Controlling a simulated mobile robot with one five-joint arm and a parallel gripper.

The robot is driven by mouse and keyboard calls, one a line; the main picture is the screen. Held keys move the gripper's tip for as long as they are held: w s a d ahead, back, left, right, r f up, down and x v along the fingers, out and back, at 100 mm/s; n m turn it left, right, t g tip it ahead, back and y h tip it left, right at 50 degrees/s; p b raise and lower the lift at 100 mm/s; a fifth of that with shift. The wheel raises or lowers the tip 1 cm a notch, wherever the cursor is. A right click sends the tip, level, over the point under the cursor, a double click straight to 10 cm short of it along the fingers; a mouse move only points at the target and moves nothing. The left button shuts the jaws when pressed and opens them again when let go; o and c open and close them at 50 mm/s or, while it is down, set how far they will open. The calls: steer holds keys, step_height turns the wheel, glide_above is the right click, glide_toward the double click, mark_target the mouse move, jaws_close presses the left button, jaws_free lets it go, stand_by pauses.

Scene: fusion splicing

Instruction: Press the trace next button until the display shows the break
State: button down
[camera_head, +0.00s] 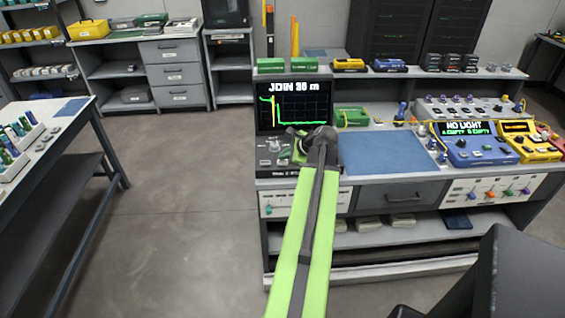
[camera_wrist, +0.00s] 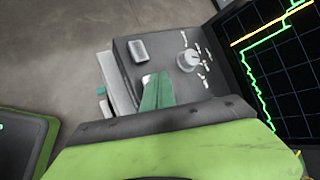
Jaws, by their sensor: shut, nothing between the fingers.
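The trace display (camera_head: 293,104) stands at the left end of the bench and reads "JOIN 36 m" above a green trace with a yellow vertical line. Part of its screen also shows in the wrist view (camera_wrist: 280,65). Its dark control panel (camera_head: 268,160) lies below the screen. In the wrist view the panel carries a grey square button (camera_wrist: 138,49) and a round knob (camera_wrist: 188,60). I cannot read which is trace next. My gripper (camera_wrist: 157,92) is shut and empty, its green fingers over the panel near the button; contact cannot be told. My wrist hides part of the panel.
A blue mat (camera_head: 385,153) lies right of the panel. Blue (camera_head: 475,150) and yellow (camera_head: 528,140) instruments stand farther right; the blue one reads "NO LIGHT". A green case (camera_head: 350,117) sits behind the mat. Open floor lies left of the bench.

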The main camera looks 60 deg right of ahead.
mark_target(284, 162)
steer(key=shift+f+b, duration=0.45)
steer(key=shift+f, duration=0.05)
steer(key=shift+r, duration=0.15)
stand_by(0.4)
steer(key=shift+r+p, duration=0.8)
steer(key=shift+p, duration=0.15)
step_height(284, 162, up, 5)
steer(key=p, duration=0.5)
steer(key=shift+r, duration=0.1)
